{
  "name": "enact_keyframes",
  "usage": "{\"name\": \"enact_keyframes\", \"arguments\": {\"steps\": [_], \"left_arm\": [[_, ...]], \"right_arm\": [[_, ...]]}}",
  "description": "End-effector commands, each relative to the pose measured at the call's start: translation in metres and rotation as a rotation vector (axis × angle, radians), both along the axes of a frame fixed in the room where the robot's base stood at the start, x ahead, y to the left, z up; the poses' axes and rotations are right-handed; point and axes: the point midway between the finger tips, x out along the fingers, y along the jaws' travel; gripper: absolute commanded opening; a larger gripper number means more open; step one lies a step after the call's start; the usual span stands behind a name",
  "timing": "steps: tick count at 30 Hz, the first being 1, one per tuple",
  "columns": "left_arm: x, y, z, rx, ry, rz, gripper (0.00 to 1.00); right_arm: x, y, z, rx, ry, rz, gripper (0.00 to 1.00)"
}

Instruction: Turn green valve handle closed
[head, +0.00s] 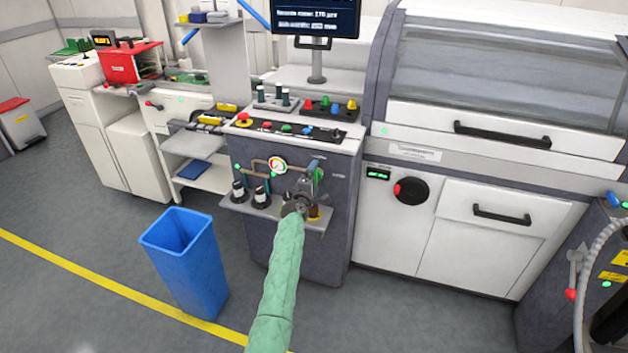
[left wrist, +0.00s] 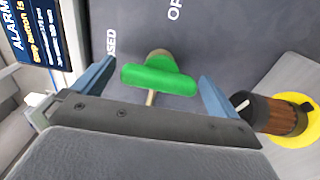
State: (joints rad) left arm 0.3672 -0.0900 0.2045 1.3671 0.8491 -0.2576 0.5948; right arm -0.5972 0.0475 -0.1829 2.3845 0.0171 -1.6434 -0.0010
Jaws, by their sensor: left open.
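The green valve handle (left wrist: 160,76) is a short bar on a pale stem in front of the dark cabinet panel in the left wrist view. It lies across the gap between the two blue fingers of my left gripper (left wrist: 155,74), which is open, with a finger off each end. In the head view the handle (head: 319,175) is a small green patch, partly hidden by my left gripper (head: 313,170). My right gripper is not in view.
A brown cylinder on a yellow base (left wrist: 276,116) stands close beside the right finger. A pressure gauge (head: 278,165) and black-and-white containers (head: 239,190) sit left of the valve. A blue bin (head: 184,262) stands on the floor at the left.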

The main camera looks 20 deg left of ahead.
Motion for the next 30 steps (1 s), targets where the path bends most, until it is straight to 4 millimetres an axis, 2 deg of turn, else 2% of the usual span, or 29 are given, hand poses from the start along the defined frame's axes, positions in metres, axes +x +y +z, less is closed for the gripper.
{"name": "enact_keyframes", "arguments": {"steps": [8,13,18,30], "left_arm": [[-0.032,0.001,-0.002,-0.001,0.0,0.001,0.98],[-0.056,0.002,-0.003,-0.001,0.002,0.001,0.98],[-0.072,0.003,-0.002,-0.001,0.001,0.001,0.98],[-0.077,0.003,-0.001,-0.001,0.001,0.0,0.98]], "right_arm": [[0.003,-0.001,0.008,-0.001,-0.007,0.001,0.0],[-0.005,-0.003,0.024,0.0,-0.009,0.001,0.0],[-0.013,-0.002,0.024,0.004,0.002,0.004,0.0],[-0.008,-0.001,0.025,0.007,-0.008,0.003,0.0]]}}
